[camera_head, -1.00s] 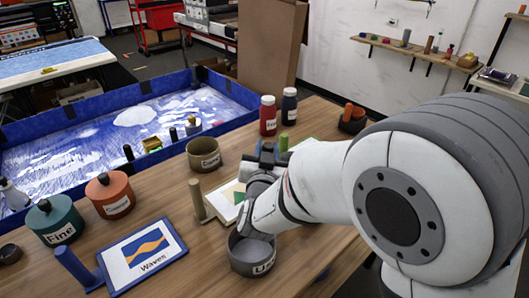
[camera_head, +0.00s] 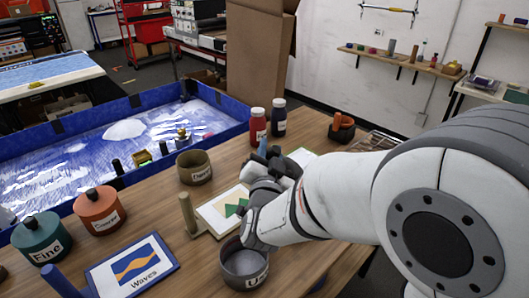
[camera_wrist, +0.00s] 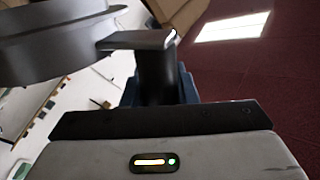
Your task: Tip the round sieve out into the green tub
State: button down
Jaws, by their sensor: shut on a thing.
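A grey round vessel with a flared rim, apparently the round sieve (camera_wrist: 45,45), is at the upper left of the wrist view. My gripper (camera_wrist: 155,60) is shut on the flat tab at its side. Its inside does not show. In the head view, my gripper (camera_head: 268,165) is above the table's middle, and the held sieve cannot be clearly told from its dark parts. A teal-green lidded pot (camera_head: 41,239) labelled Fine stands at the lower left.
A grey bowl (camera_head: 244,266) stands below my wrist. A wooden post (camera_head: 188,212), a Waves picture (camera_head: 133,267) and an orange pot (camera_head: 97,210) are nearby. Red (camera_head: 257,126) and dark (camera_head: 278,118) bottles stand behind. A blue-edged sand tray (camera_head: 112,140) lies along the table's left.

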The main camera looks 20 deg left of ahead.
jog(key=shift+w+d+r+m+t, duration=0.15)
jog(key=shift+d+r+m, duration=0.1)
jog(key=shift+d+m, duration=0.3)
jog(key=shift+d+r+m+t, duration=0.15)
jog(key=shift+d+r+m, duration=0.2)
jog(key=shift+m, duration=0.3)
jog(key=shift+d+f+m+h+b, duration=0.15)
jog(key=shift+d+m+h+b, duration=0.2)
jog(key=shift+b, duration=0.2)
jog(key=shift+w+d+m+t+h+b, duration=0.1)
jog(key=shift+d+m+t+h+b, duration=0.1)
jog(key=shift+d+m+b, duration=1)
jog(key=shift+w+d+m+t+h+b, duration=0.2)
jog(key=shift+m+b, duration=0.25)
jog(key=shift+b, duration=1.5)
jog(key=shift+w+d+m+t+h+b, duration=0.1)
jog(key=shift+d+m+t+h+b, duration=0.1)
jog(key=shift+d+m+b, duration=1)
jog(key=shift+a+r+n, duration=0.2)
jog(key=shift+a+n, duration=0.25)
jog(key=shift+n, duration=0.05)
